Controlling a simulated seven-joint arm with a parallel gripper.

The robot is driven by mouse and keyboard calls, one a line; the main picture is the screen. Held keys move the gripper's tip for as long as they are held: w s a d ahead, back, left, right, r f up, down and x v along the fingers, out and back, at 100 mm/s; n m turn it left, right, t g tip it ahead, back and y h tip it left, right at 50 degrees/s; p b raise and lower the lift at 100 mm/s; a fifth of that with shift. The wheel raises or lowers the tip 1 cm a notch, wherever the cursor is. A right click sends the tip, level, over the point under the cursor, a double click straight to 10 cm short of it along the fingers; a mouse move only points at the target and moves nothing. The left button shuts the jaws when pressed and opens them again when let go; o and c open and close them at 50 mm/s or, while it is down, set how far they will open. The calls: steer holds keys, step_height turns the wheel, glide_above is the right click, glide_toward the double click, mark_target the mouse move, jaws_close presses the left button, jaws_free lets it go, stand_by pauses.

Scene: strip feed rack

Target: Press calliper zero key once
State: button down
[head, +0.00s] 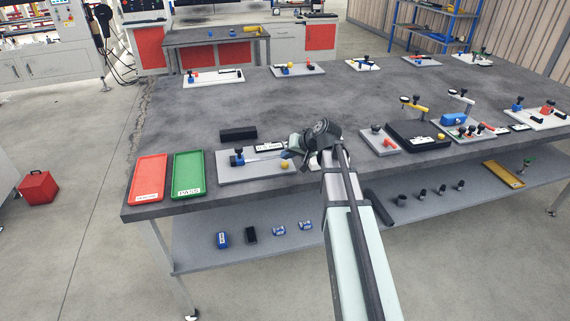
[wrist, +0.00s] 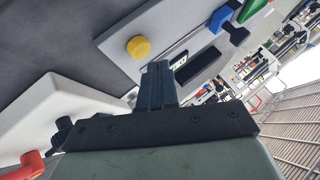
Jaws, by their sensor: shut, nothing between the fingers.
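My gripper (head: 296,152) reaches over the right end of a light grey fixture plate (head: 230,171) near the table's front edge. In the wrist view my gripper (wrist: 157,66) has its two dark fingers together and empty. A small pale unit with dark markings (head: 268,146), possibly the calliper's display, lies at the plate's back edge. A similar marked piece (wrist: 180,62) shows just beyond the fingertips in the wrist view. A yellow round knob (wrist: 138,47) stands on the plate beside the fingers. I cannot make out the zero key, nor whether the fingertips touch anything.
A blue clamp with a black knob (head: 238,157) stands on the plate. A black block (head: 238,133) lies behind it. A red tray (head: 149,178) and a green PASS tray (head: 188,174) are at left. More fixtures, including a black box (head: 418,136), stand at right. The table's middle is clear.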

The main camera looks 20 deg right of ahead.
mark_target(287, 164)
steer(key=shift+f, duration=0.1)
stand_by(0.6)
steer(key=shift+f, duration=0.3)
steer(key=shift+f, duration=0.45)
stand_by(0.8)
steer(key=shift+r, duration=0.85)
steer(key=shift+r, duration=0.1)
steer(key=shift+r, duration=2.4)
